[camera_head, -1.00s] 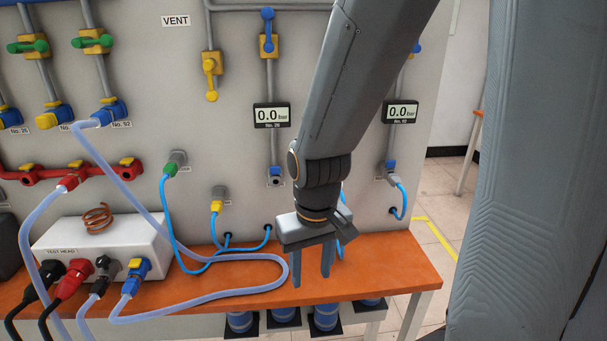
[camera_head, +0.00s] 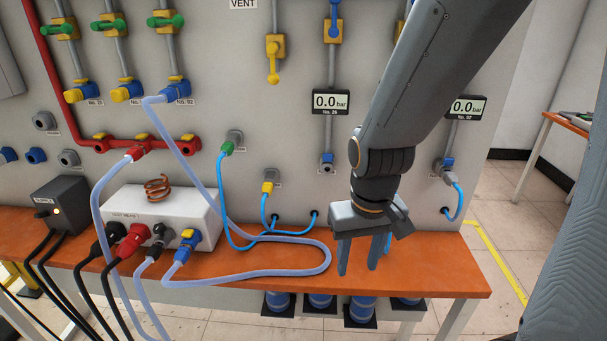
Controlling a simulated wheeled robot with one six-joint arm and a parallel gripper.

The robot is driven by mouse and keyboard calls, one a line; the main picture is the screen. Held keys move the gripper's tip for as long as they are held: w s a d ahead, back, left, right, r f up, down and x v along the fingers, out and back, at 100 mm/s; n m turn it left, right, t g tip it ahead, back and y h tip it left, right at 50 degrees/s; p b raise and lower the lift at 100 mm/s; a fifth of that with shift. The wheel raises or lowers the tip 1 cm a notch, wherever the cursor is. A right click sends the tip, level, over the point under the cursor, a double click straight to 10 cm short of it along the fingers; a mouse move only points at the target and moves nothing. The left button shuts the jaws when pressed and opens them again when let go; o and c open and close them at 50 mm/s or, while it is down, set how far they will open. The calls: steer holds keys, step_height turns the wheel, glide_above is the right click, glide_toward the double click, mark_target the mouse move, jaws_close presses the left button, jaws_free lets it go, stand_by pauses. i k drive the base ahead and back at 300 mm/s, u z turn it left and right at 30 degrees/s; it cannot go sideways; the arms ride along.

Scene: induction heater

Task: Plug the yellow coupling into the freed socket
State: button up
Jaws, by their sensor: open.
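The yellow coupling (camera_head: 268,187) sits in a grey holder (camera_head: 270,174) low on the wall panel, with a thin blue hose (camera_head: 263,210) hanging from it. A green coupling (camera_head: 227,149) is in a grey socket to its upper left. Under the No. 26 gauge (camera_head: 331,102), a blue-collared outlet (camera_head: 327,164) has no hose on it; I cannot tell whether it is the freed socket. My gripper (camera_head: 360,258) is open and empty, pointing down over the orange bench, right of the yellow coupling and apart from it.
A white test box (camera_head: 157,214) with several plugs stands on the orange bench (camera_head: 440,270). A thick translucent hose (camera_head: 255,279) loops across the bench left of my gripper. A grey coupling (camera_head: 447,176) hangs under the No. 92 gauge (camera_head: 467,108). The bench's right end is clear.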

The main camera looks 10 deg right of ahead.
mark_target(268, 185)
steer(key=u, duration=0.8)
steer(key=k, duration=0.9)
steer(key=z, duration=0.6)
steer(key=i, duration=0.5)
steer(key=z, duration=0.05)
